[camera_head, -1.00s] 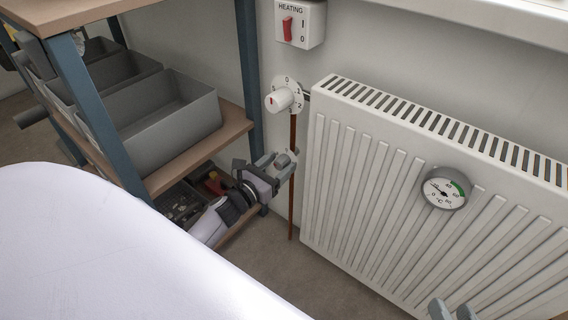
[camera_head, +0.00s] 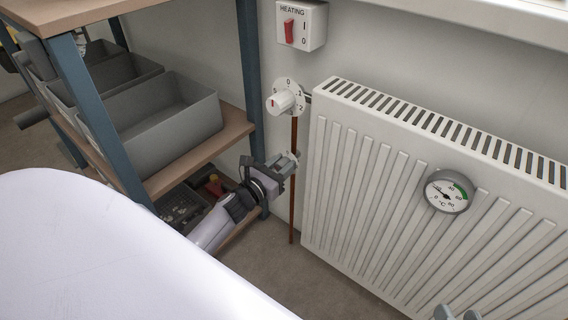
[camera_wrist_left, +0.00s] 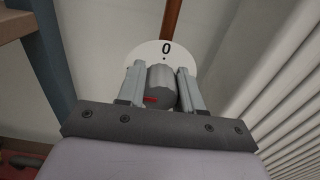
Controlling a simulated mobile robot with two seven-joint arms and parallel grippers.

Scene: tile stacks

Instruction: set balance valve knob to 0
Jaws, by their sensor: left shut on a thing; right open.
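A grey valve knob (camera_wrist_left: 162,88) with a red mark sits in front of a round white dial (camera_wrist_left: 151,50) in the left wrist view. A "0" is printed at the dial's top; the red mark shows at the knob's lower left, away from the 0. My left gripper (camera_wrist_left: 161,90) is shut on this knob, one finger on each side. In the head view my left gripper (camera_head: 287,162) is at the pipe below the upper dial and mostly hides the knob. No name label shows on it. My right gripper (camera_head: 457,314) is open and empty at the bottom edge.
A second white knob (camera_head: 283,103) with a numbered dial is above on the copper pipe (camera_head: 293,220). A heating switch (camera_head: 302,25) is on the wall. The radiator (camera_head: 350,180) with a thermometer (camera_head: 448,191) stands right; a shelf (camera_head: 195,150) with grey bins stands left.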

